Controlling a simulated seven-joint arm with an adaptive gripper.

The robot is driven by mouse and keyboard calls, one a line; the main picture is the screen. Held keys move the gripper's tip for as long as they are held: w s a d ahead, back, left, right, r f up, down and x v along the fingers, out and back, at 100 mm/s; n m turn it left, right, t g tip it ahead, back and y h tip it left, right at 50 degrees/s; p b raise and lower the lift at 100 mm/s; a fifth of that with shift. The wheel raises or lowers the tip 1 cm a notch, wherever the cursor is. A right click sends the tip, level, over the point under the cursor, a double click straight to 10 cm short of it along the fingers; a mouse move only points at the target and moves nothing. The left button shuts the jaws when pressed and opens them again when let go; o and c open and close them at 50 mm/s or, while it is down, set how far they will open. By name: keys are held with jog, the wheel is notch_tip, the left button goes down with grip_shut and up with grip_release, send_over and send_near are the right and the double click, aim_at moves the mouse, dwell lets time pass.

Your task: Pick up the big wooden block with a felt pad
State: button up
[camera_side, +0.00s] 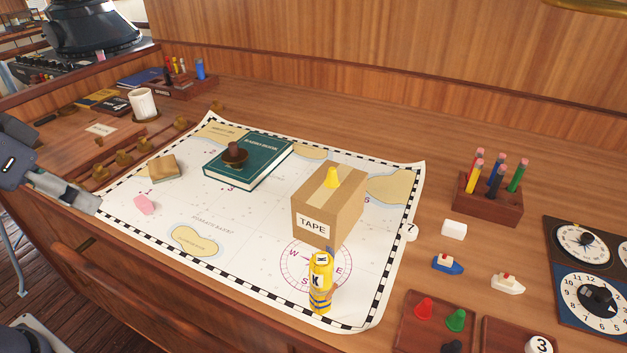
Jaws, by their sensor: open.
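A tan wooden block (164,168), which looks like the block with the felt pad, lies on the left part of the sea chart (225,225). Its felt is hard to make out at this size. My gripper (84,199) reaches in from the left edge, just off the chart's left side. It is open, with nothing seen between its fingers, and is apart from the block, to its left and lower in the picture. A pink eraser (145,205) lies below the block, between it and the chart's near edge.
A green book (262,157) with a dark knobbed stamp (235,152) on it lies right of the block. A TAPE carton (342,207) and a yellow bottle (320,284) stand farther right. A white mug (143,104) stands behind. Chart between block and book is clear.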

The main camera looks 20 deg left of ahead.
jog(key=shift+o, duration=1.1)
